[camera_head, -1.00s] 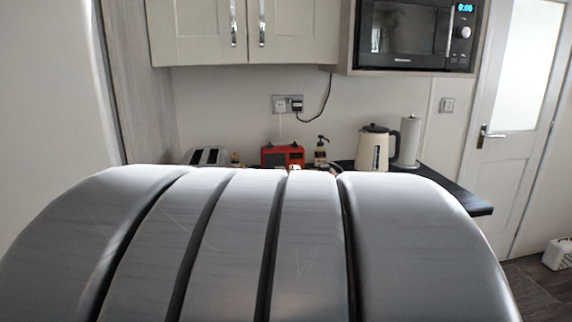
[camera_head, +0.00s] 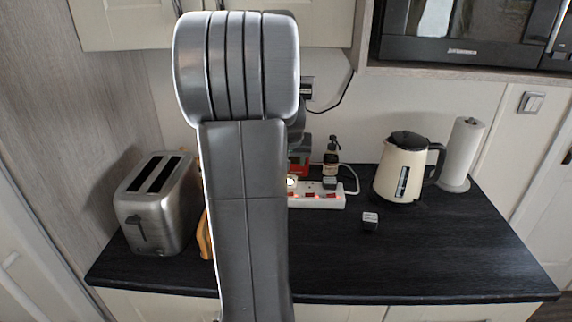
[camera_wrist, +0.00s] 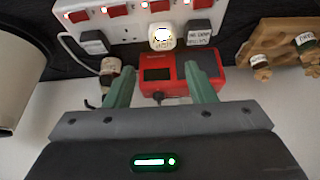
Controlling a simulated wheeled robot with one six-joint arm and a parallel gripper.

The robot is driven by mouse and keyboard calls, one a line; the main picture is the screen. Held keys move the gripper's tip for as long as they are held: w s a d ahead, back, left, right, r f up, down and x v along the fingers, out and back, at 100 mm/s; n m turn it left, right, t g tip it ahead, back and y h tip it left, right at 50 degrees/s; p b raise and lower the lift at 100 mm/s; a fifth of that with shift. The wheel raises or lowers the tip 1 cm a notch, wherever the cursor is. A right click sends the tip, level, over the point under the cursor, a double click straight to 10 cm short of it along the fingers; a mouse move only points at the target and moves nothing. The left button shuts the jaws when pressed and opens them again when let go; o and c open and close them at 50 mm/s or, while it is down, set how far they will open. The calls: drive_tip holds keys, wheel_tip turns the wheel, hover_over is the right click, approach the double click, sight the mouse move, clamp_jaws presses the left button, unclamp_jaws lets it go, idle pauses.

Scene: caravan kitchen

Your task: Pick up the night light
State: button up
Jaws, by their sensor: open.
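The night light, a small glowing pale plug-in with a round top, sits in the white power strip (camera_head: 318,201) on the dark counter. In the wrist view the night light (camera_wrist: 162,38) is at top centre, between two dark plugs, and the strip (camera_wrist: 125,28) runs across the top. In the head view the night light (camera_head: 291,182) shows just at the right edge of my arm. My gripper (camera_wrist: 159,69) is open, its two green fingers apart with nothing held. In the wrist picture the night light lies just above the gap between the fingertips. My arm hides most of the gripper in the head view.
A red radio (camera_wrist: 170,75) shows between the fingers. A toaster (camera_head: 157,205) is at left.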

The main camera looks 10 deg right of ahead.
drive_tip(key=x, duration=0.4)
drive_tip(key=w+p+x, duration=0.1)
drive_tip(key=x, duration=0.3)
drive_tip(key=shift+w, duration=0.1)
drive_tip(key=shift+p+x, duration=0.9)
drive_tip(key=shift+x, duration=1.65)
drive_tip(key=shift+a+f, duration=0.1)
drive_tip(key=shift+a, duration=0.05)
drive_tip(key=c, duration=0.6)
